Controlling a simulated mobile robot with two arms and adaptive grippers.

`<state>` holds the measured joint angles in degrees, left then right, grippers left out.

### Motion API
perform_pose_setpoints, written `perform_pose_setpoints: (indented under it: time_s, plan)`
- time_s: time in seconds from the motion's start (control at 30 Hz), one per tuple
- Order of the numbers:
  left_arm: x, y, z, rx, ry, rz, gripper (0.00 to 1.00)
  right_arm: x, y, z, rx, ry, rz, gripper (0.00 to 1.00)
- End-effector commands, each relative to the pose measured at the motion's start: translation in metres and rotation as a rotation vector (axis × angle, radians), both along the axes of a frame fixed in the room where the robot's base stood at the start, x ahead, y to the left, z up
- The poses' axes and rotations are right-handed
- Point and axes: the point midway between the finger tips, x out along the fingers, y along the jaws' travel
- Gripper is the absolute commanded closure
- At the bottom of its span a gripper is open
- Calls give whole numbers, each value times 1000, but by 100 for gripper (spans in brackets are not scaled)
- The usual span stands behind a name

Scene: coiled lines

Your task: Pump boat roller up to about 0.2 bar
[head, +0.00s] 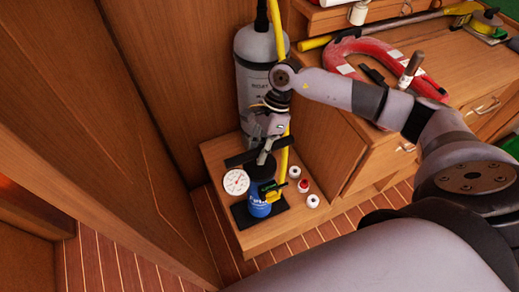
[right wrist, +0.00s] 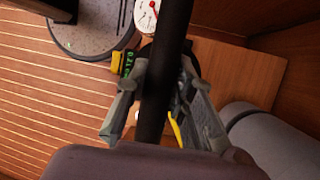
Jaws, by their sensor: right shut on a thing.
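A hand pump with a blue barrel (head: 259,208) stands upright on the low wooden step. A round white gauge (head: 236,182) with a red needle is beside it; its reading is too small to tell. A small yellow device (head: 270,191) is by the barrel, and its green display shows in the right wrist view (right wrist: 126,64). My right gripper (head: 265,136) is shut on the black pump handle (right wrist: 169,60), above the barrel. The grey cylinder (head: 257,80) lettered "BOAT", apparently the roller, stands upright behind. My left gripper is out of view.
Small white caps (head: 313,201) and a red-topped one (head: 303,186) sit right of the pump. A yellow hose (head: 283,160) runs up beside the cylinder. A red horseshoe-shaped float (head: 365,48) lies on the wooden cabinet. A wooden wall closes the left side.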

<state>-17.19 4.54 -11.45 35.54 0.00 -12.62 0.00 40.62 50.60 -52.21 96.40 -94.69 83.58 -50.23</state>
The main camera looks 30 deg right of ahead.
Motion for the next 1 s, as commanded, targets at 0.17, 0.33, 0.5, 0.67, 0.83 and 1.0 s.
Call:
perform_pose_setpoints:
  time_s: [0.17, 0.33, 0.5, 0.67, 0.83, 1.0]
  plan:
    - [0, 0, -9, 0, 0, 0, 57, -3, 0, -12, -2, 13, 1, 100]
    - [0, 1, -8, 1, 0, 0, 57, -4, 0, -12, -3, 15, 2, 100]
    - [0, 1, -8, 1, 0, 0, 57, -5, 0, -12, -3, 16, 2, 73]
    - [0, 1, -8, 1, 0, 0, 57, -3, 0, -11, -2, 11, 2, 63]
    - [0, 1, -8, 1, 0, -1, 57, -2, 0, -10, -2, 6, 1, 57]
    - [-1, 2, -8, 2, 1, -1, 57, -1, 0, -9, -1, 3, 0, 57]
